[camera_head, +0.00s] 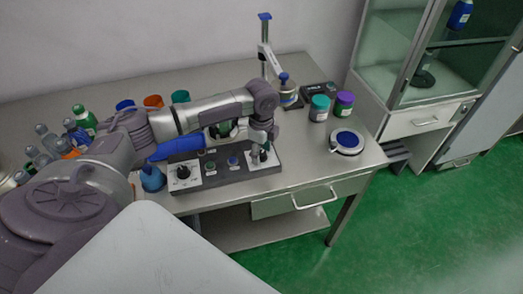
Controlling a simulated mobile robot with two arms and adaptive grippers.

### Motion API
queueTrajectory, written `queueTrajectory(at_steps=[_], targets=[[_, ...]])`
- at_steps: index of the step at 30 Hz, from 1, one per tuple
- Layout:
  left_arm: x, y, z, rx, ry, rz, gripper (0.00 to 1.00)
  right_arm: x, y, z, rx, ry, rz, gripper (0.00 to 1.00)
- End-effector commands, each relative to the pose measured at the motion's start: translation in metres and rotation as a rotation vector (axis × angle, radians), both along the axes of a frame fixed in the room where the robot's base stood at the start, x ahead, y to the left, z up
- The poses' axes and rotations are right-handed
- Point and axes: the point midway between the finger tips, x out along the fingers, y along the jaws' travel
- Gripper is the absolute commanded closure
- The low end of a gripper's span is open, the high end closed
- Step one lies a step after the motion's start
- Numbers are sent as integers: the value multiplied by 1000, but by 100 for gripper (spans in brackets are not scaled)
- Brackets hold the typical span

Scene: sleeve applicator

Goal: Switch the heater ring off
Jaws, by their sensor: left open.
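A dark control panel (222,175) lies near the front edge of the metal table. It has a black knob on a white plate (183,172) at its left, and a green button (211,167) and a blue button (233,161) in the middle. Another pale plate at its right end is partly hidden by my left gripper (263,150). That gripper is open and points down over the right end; I cannot tell whether it touches a knob there. I cannot pick out the heater ring for certain; my left arm hides part of the area behind the panel. My right gripper is not in view.
Purple-lidded (344,104) and teal-lidded (319,107) jars and a round blue-topped device (347,142) stand to the right. A stand (265,50) rises behind. Several bottles (84,121) crowd the left. The metal table (305,160) is clear right of the panel.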

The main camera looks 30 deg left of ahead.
Motion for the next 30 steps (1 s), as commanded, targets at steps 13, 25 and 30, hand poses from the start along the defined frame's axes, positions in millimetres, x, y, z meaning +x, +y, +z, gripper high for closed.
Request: queueTrajectory(at_steps=[13,25,30], targets=[[0,0,0,0,0,0,84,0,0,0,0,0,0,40],[0,0,3,0,1,33,100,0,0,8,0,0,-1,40],[0,-1,5,-1,3,113,100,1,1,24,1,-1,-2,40]])
